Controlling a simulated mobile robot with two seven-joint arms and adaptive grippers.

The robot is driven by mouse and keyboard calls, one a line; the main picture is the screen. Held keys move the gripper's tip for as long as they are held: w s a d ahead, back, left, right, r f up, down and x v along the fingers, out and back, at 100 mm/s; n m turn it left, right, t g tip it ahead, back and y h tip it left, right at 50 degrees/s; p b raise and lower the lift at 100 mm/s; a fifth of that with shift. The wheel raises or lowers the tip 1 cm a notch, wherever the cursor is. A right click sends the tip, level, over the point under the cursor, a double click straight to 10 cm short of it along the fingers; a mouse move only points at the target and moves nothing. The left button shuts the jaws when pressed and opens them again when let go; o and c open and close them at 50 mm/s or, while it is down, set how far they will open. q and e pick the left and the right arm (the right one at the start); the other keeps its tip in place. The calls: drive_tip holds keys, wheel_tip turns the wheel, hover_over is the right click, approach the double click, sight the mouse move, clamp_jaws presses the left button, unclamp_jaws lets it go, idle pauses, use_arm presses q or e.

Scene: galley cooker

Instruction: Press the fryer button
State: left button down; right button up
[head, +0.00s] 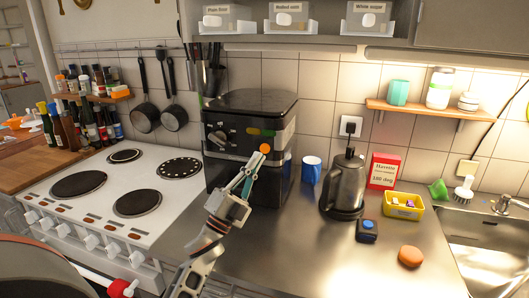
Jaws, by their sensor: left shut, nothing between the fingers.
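The fryer (250,104) is a black box standing on the steel worktop just right of the cooker. Its front carries dark knobs on the left, a green and yellow patch and a round orange button (264,148). My left gripper (256,161) reaches up from below in front of the fryer. Its fingers are shut and empty, and their tips lie right at the lower left of the orange button. I cannot tell whether they touch it. The fingers hide part of the fryer's lower front. My right gripper is not in view.
A white cooker (100,205) with dark hotplates stands left of the fryer. A blue mug (311,169), a kettle (346,185), a yellow tub (402,206) and an orange round object (410,256) are to the right. The worktop in front of the kettle is largely clear.

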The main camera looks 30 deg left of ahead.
sight(265, 149)
use_arm(q)
drive_tip(key=w, duration=0.2)
drive_tip(key=shift+w+a+h+b, duration=0.3)
drive_tip(key=shift+w+b, duration=0.05)
drive_tip(key=shift+w, duration=0.15)
idle(1.2)
drive_tip(key=shift+w+a, duration=0.1)
drive_tip(key=shift+w, duration=0.15)
drive_tip(key=shift+w+a+b, duration=0.1)
drive_tip(key=shift+w+b, duration=0.25)
idle(0.8)
drive_tip(key=shift+s+d, duration=0.2)
drive_tip(key=shift+s, duration=0.6)
drive_tip(key=shift+p, duration=0.3)
